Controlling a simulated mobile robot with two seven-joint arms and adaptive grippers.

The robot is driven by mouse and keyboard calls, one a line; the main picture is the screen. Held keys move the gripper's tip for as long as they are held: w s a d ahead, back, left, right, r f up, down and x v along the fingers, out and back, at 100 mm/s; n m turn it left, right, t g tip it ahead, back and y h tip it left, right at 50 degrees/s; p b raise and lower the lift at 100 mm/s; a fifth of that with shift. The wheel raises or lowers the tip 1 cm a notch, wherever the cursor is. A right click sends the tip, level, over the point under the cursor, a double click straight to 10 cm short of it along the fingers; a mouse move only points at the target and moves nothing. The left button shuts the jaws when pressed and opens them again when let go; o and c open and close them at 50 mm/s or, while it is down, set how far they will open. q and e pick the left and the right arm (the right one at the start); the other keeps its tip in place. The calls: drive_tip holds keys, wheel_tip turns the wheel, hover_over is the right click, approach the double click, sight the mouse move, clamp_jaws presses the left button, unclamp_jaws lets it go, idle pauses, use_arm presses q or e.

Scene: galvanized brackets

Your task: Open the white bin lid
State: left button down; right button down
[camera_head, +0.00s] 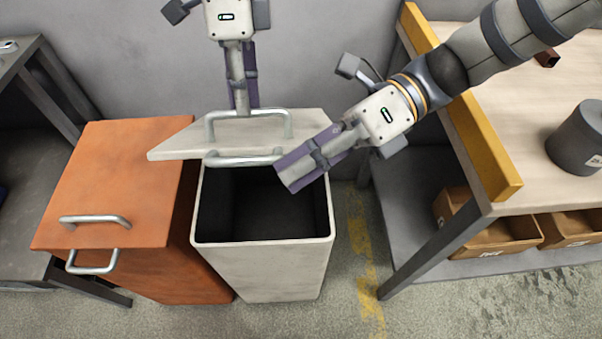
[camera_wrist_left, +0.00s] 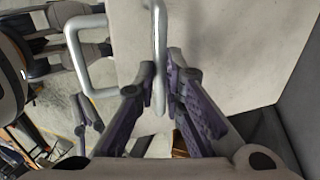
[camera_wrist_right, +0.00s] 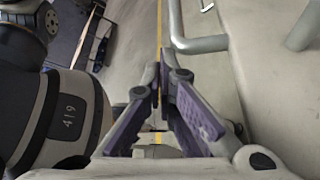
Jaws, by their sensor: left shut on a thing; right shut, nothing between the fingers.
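The white bin (camera_head: 268,272) stands on the floor, and its dark, empty-looking inside shows. Its white lid (camera_head: 185,140) is raised and tilted at the back of the opening. The lid has one silver bar handle (camera_head: 288,125) on its face and another (camera_head: 240,160) at its edge. My left gripper (camera_head: 243,106) comes down from above and is shut on the face handle; the left wrist view shows this bar (camera_wrist_left: 159,40) between the fingers. My right gripper (camera_head: 287,178) is shut and empty, over the right side of the opening, right of the edge handle.
An orange bin (camera_head: 130,165) with a closed lid and silver handles stands close at the left. A workbench (camera_head: 515,165) with a yellow edge, a grey cylinder (camera_head: 580,138) and cardboard boxes (camera_head: 490,225) is at the right. A grey wall is behind. Floor in front is clear.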

use_arm(q)
drive_tip(key=shift+w+a+f, duration=0.15)
drive_tip(key=shift+w+f, duration=0.2)
drive_tip(key=shift+f, duration=0.15)
drive_tip(key=c, duration=1.9)
unclamp_jaws()
drive_tip(key=shift+o, duration=1.2)
drive_tip(key=shift+w+f, duration=0.15)
drive_tip(key=shift+w, duration=0.3)
drive_tip(key=shift+s, duration=0.2)
use_arm(e)
drive_tip(key=shift+w+r, duration=0.15)
drive_tip(key=shift+w, duration=0.4)
use_arm(q)
drive_tip(key=shift+r, duration=0.2)
